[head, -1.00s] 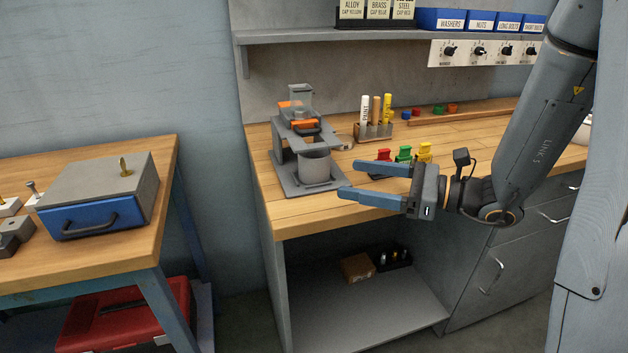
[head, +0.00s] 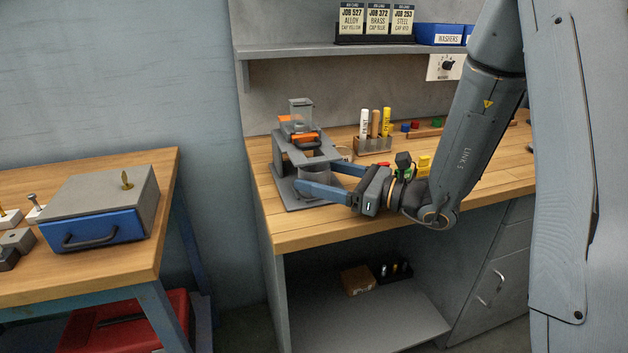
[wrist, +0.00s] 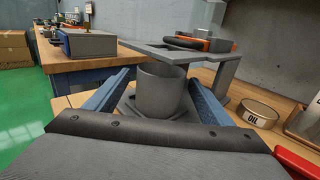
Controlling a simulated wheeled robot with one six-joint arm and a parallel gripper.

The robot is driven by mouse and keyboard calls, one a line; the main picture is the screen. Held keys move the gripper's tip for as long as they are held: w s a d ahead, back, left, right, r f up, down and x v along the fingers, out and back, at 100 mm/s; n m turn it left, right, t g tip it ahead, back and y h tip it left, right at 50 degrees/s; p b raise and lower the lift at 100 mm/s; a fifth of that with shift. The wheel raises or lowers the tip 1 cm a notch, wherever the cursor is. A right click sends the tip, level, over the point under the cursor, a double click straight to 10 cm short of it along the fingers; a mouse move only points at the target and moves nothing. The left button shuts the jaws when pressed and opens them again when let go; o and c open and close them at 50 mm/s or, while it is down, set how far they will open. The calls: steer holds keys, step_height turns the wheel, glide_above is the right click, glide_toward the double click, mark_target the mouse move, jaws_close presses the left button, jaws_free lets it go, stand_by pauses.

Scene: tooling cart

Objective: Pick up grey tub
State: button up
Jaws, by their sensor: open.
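The grey tub (wrist: 161,88) stands upright on the base plate of a grey stand (head: 307,156), under its upper shelf. In the head view the tub (head: 314,174) is partly hidden by my gripper (head: 318,178). My gripper is open, with one blue finger on each side of the tub. In the wrist view the fingers (wrist: 161,96) flank the tub with a gap showing on both sides, and the tub's lower front sits close to the palm.
The stand's shelf, with an orange and black part (wrist: 203,43), overhangs just behind the tub. An oil tin (wrist: 257,112) sits to the right in the wrist view. A rack of markers (head: 373,145) stands behind my gripper. The bench front is clear.

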steer(key=shift+w+a, duration=0.3)
steer(key=shift+a, duration=0.3)
steer(key=c, duration=1.1)
steer(key=shift+r, duration=0.1)
